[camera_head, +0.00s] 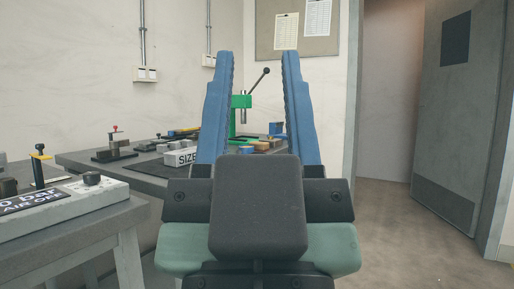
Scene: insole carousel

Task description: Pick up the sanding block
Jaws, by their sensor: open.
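My gripper (258,56) fills the middle of the view, its two long blue fingers pointing up and spread apart. It is open, with nothing between the fingertips. Beyond it is a dark workbench (143,165) with small items on it. Between the fingers, small tan and brown blocks (262,146) lie on the bench. They are too small and far to tell whether one is the sanding block. My gripper's body and fingers hide part of the bench.
A green press (241,118) with a lever stands on the bench. A white box marked SIZE (181,157) lies left of my gripper. A nearer table (60,238) holds a grey control panel (95,191). Open floor (405,235) and an open door (455,120) lie to the right.

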